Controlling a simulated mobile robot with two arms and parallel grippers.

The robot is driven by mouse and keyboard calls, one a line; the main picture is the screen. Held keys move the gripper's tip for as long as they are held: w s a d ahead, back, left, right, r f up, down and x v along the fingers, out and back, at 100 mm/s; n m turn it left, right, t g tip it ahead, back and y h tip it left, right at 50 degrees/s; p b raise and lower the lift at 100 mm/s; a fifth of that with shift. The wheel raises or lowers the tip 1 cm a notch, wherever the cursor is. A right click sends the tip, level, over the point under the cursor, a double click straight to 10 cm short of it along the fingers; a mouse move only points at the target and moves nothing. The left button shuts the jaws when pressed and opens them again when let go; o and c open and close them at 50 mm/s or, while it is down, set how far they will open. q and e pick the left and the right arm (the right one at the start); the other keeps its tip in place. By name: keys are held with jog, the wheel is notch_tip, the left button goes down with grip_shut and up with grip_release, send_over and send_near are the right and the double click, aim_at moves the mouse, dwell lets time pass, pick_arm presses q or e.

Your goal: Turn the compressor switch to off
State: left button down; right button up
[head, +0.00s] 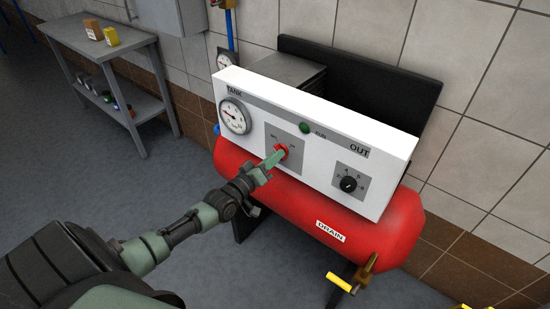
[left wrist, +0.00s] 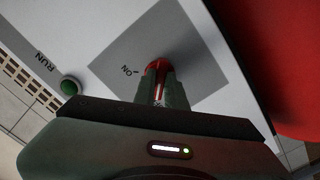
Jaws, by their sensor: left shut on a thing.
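The compressor is a red tank (head: 262,185) with a white front panel (head: 330,150) above it. The red compressor switch (head: 282,151) sits on a grey plate on the panel, right of the TANK gauge. My left gripper (head: 273,160) is at the switch, with its fingers shut on the red knob. In the left wrist view the red switch (left wrist: 158,66) shows between the fingertips, and the word ON is printed beside it. The fingers hide part of the knob, so I cannot tell its exact setting. My right gripper is in neither view.
A green RUN lamp (head: 305,127) and a black OUT dial (head: 348,184) are on the panel. A yellow-handled drain valve (head: 339,282) sticks out low at the right. A grey table (head: 100,45) with small boxes stands at the left wall. The floor between is clear.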

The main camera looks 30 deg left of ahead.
pick_arm(q)
jog(key=shift+n, duration=0.4)
jog(key=c, duration=1.5)
grip_release()
jog(key=shift+o, duration=0.2)
jog(key=s, duration=0.7)
jog(key=shift+s+a, duration=0.3)
jog(key=shift+s, duration=0.1)
